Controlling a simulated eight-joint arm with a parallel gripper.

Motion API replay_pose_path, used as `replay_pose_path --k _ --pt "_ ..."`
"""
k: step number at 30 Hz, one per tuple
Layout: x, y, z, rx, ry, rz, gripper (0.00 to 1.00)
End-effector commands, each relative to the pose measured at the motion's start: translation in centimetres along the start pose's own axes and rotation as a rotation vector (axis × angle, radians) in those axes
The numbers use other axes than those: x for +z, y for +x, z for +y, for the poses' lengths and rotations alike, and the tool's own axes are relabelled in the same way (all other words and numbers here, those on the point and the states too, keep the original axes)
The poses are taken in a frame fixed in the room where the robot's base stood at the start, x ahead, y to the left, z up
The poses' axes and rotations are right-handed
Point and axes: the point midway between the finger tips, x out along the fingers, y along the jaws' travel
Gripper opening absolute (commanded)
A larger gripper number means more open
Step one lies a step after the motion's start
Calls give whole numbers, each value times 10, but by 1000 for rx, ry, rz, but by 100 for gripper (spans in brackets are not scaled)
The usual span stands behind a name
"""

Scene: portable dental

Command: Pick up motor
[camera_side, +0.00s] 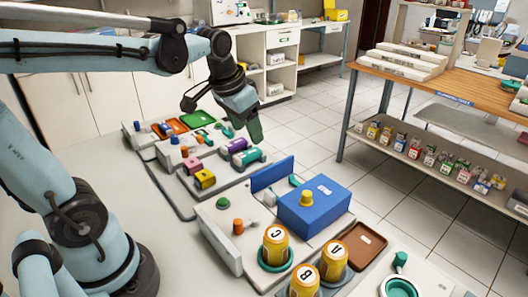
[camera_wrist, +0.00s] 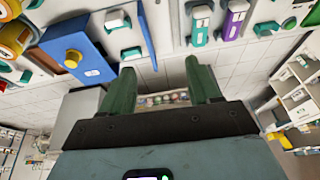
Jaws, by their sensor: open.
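No part carries a readable motor label, so I cannot tell for certain which one is the motor. Candidates include a purple piece (camera_side: 238,145) and a teal-ended piece (camera_side: 247,158) on the grey bench fixtures; in the wrist view a purple piece (camera_wrist: 235,20) and a teal-and-white piece (camera_wrist: 200,25) lie at the top.
A blue box (camera_side: 322,207) with a yellow knob stands at the bench's right, beside an upright blue panel (camera_side: 272,173). Yellow lettered cans (camera_side: 275,243) stand in front. Open floor (camera_side: 310,130) lies behind the bench.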

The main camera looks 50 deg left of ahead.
Motion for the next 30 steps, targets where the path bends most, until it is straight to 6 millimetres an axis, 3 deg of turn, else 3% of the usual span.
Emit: replay_pose_path --k 6,15,23,30 --pt "-33 13 -41 7 -1 -156 62" --pt "-53 38 -86 43 -1 -313 62" --pt "-52 53 -93 54 2 -344 62" --pt "-39 88 -90 53 1 -342 62"
